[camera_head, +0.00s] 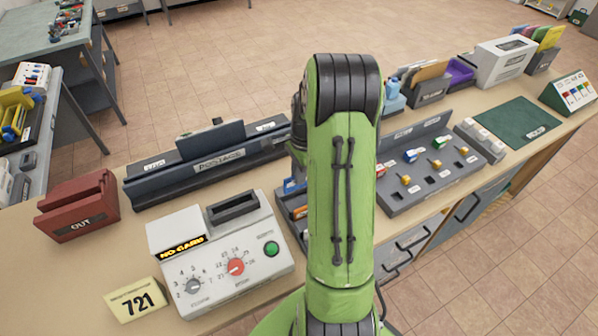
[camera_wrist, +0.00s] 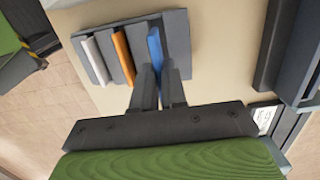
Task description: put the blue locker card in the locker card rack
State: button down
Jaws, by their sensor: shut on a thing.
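In the wrist view the grey locker card rack (camera_wrist: 178,30) holds a white card (camera_wrist: 95,60), an orange card (camera_wrist: 123,57) and, at its right slot, the blue locker card (camera_wrist: 155,47). My gripper (camera_wrist: 159,72) is shut on the near end of the blue card. The card lines up with the right slot; how deep it sits I cannot tell. In the head view my arm hides the gripper and most of the rack; a bit of blue (camera_head: 292,186) shows left of the arm.
A control box (camera_head: 222,250) with dials, a red OUT tray (camera_head: 78,207) and a dark postage holder (camera_head: 212,150) stand left of my arm. A grey key panel (camera_head: 432,165) stands to its right, with a green mat (camera_head: 514,125) beyond.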

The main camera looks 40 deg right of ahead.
aim_at(298, 188)
jog(key=shift+f+b, duration=0.95)
jog(key=shift+f, duration=0.35)
jog(key=shift+f+b, duration=0.9)
jog(key=shift+f, duration=0.3)
jog(key=c, duration=1.1)
grip_release()
jog(key=shift+r, duration=0.1)
jog(key=shift+r, duration=0.1)
notch_tip(298, 188, up, 7)
jog(key=p, duration=0.6)
